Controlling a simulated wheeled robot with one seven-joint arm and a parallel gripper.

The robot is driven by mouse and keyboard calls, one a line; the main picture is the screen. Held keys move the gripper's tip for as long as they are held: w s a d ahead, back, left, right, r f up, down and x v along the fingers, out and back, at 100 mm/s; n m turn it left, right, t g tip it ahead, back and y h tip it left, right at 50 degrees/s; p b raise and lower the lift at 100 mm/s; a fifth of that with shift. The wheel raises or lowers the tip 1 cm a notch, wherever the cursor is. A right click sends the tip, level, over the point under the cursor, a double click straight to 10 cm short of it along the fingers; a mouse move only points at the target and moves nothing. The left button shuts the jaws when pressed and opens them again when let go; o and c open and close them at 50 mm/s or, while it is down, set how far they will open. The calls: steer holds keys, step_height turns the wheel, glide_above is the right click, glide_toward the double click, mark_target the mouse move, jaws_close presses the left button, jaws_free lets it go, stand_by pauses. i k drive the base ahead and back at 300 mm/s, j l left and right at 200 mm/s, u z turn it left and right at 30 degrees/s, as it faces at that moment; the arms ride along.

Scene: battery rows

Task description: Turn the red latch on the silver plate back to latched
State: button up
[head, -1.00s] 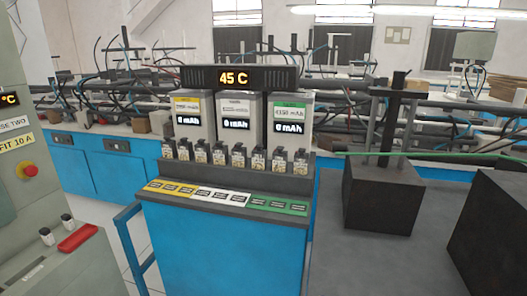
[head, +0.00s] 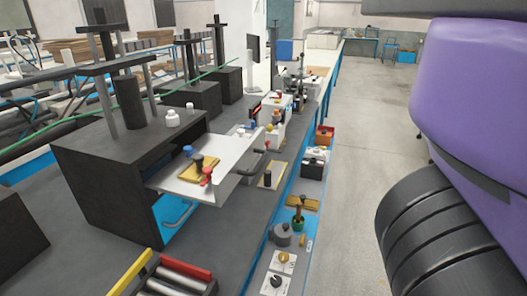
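A silver plate (head: 179,180) sticks out from the front of a black box in the head view, left of centre. On it a small red latch (head: 207,177) stands near the front edge, beside a brass block (head: 194,171) with a blue-topped knob (head: 188,151). The latch is too small to tell which way it is turned. My gripper is out of view. A large purple and black part of my arm fills the right side, well apart from the plate.
The black box (head: 85,195) stands on the dark bench, with white bottles (head: 172,118) on top. Red and yellow bars (head: 185,268) lie at the front. Knobs and small blocks line the bench's right edge. The floor (head: 355,110) to the right is clear.

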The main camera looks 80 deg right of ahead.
mark_target(208, 170)
steer(key=z, duration=1.3)
